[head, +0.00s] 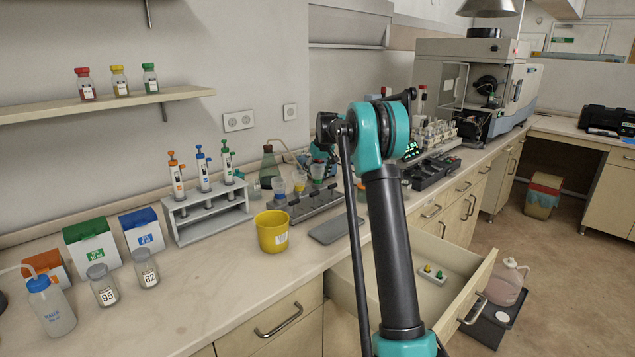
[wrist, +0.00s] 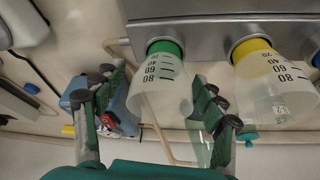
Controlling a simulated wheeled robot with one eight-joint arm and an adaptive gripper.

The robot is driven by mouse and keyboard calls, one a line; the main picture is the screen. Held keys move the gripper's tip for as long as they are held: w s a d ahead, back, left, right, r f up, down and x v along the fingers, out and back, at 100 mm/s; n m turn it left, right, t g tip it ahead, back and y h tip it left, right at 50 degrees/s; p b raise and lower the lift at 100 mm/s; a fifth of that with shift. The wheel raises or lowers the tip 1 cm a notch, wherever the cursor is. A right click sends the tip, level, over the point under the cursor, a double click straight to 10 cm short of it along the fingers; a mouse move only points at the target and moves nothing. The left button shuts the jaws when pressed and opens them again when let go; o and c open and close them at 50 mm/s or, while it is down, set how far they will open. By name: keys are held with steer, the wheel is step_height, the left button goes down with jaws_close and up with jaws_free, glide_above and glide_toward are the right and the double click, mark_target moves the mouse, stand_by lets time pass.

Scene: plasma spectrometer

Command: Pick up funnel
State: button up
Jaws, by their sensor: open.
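In the wrist view a clear graduated funnel with a green collar (wrist: 163,92) hangs from a grey holder. It lies between the two fingers of my gripper (wrist: 157,98), which is open; I cannot tell whether the fingers touch it. A similar funnel with a yellow collar (wrist: 271,75) is to its right, and part of another shows at the right edge. In the head view the yellow-marked funnel (head: 299,181) stands in the grey rack (head: 318,206) on the counter. My gripper (head: 322,165) is at the rack's far end, partly hidden by my arm.
A yellow bucket (head: 272,232) and a grey flat pad (head: 330,230) are close to the rack. A pipette stand (head: 205,212) is to the left, and a green flask (head: 269,167) behind. An open drawer (head: 455,300) juts out below the counter.

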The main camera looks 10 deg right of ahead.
steer(key=shift+w+a+f, duration=0.1)
steer(key=shift+w+f, duration=0.1)
steer(key=shift+f, duration=0.35)
steer(key=shift+c, duration=0.3)
steer(key=c, duration=1.3)
steer(key=shift+r, duration=0.1)
